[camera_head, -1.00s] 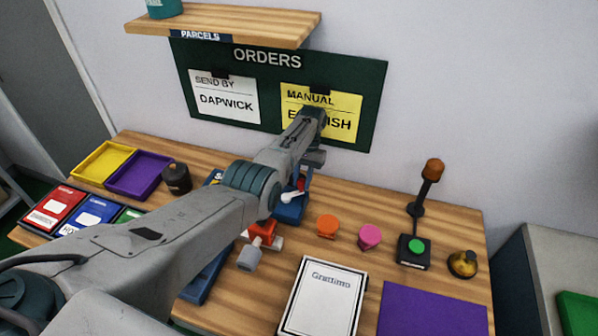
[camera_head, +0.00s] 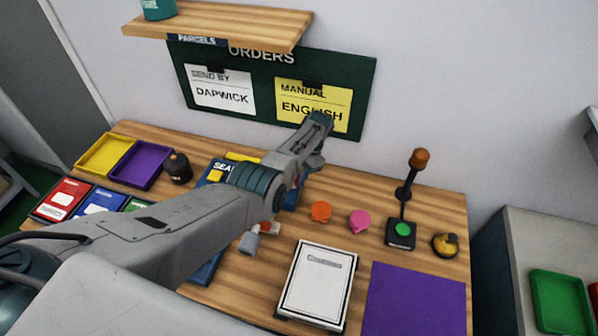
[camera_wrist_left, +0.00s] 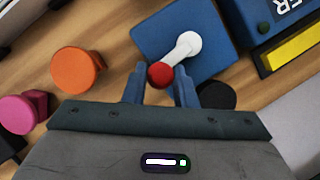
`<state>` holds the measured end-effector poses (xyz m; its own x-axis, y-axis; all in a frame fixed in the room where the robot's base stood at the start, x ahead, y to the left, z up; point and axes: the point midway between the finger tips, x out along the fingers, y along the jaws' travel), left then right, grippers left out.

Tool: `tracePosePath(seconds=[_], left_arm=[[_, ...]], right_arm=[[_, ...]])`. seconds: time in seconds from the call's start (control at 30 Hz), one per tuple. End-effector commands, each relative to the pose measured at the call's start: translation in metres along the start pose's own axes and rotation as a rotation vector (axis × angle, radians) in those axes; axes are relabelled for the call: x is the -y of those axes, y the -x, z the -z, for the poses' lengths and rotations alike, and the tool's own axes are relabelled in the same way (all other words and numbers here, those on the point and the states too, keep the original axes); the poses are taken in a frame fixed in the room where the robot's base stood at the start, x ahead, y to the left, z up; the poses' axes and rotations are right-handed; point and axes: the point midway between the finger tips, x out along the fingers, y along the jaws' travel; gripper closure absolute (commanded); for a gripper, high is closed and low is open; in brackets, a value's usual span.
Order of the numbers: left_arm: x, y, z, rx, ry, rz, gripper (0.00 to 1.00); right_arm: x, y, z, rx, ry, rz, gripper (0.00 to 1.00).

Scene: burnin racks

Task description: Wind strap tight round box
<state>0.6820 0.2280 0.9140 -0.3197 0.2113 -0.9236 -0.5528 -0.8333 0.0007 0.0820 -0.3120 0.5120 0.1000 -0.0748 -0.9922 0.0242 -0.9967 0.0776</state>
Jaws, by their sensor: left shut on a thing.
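A white box with a black border (camera_head: 318,286) lies on the wooden table at the front middle. A blue winder (camera_wrist_left: 183,42) with a white crank (camera_wrist_left: 184,46) shows in the left wrist view, and the crank ends in a red knob (camera_wrist_left: 160,75). My left gripper (camera_wrist_left: 160,84) is shut on the red knob, one finger on each side. In the head view my left arm covers the fingertips and most of the winder. I cannot make out a strap around the box. My right gripper is not in view.
Orange (camera_head: 321,211) and pink (camera_head: 359,222) knobs stand right of my left arm. Farther right are a lamp post with a green button (camera_head: 402,230) and a brass bell (camera_head: 445,244). A purple mat (camera_head: 415,300) lies right of the box. Yellow (camera_head: 103,153) and purple (camera_head: 141,164) trays sit at the left.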

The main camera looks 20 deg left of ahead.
Motion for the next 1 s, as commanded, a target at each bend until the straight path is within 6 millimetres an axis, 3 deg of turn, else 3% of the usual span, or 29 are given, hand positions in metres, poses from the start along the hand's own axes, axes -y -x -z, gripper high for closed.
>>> tracePosePath(seconds=[0.37,0.4,0.5,0.83,1.0], left_arm=[[0.0,0.0,0.0,0.0,-0.003,0.002,0.98],[0.0,0.0,0.0,0.0,-0.003,0.002,0.71],[0.0,0.0,0.0,0.0,-0.003,0.001,0.54],[0.0,0.003,0.0,-0.001,-0.002,0.002,0.54],[0.0,0.024,0.002,-0.004,-0.002,0.004,0.54]], right_arm=[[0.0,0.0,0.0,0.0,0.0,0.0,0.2],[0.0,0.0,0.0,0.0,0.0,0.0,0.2],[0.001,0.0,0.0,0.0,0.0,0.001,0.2],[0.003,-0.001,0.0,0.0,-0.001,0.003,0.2],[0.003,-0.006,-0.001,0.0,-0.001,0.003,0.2]])
